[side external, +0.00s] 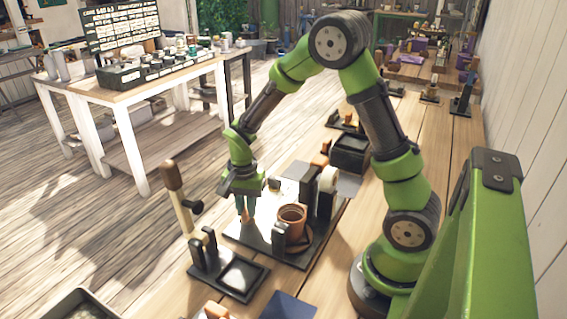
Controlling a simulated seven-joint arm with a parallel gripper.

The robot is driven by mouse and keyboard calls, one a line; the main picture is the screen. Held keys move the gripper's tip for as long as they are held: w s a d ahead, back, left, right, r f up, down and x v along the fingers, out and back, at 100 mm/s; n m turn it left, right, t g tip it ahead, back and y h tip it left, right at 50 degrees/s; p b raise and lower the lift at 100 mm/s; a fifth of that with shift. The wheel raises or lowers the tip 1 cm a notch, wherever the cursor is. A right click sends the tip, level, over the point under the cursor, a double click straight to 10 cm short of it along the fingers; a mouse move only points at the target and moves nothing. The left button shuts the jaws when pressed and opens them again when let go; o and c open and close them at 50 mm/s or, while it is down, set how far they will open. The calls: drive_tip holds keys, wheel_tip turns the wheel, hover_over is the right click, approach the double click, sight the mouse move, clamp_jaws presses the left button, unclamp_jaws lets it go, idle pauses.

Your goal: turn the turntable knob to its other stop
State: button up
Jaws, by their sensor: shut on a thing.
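My gripper (242,212) points straight down over the left part of a dark board (303,258) on the wooden bench. Its fingers are shut on a small brownish piece at their tips, which looks like the turntable knob (247,218). The fingers hide most of it. The turntable itself is hard to make out in the bright glare around the fingertips, and I cannot tell which stop the knob is at.
A terracotta pot (291,221) stands on the board just right of my gripper. Dark upright blocks (308,187) and a pale roll (328,180) stand behind it. A black stand (236,275) with a tall wooden-handled tool (176,190) is at the front left.

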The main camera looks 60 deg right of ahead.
drive_tip(key=shift+n, duration=0.3)
drive_tip(key=n, duration=0.3)
drive_tip(key=shift+n, duration=0.4)
drive_tip(key=shift+n, duration=2)
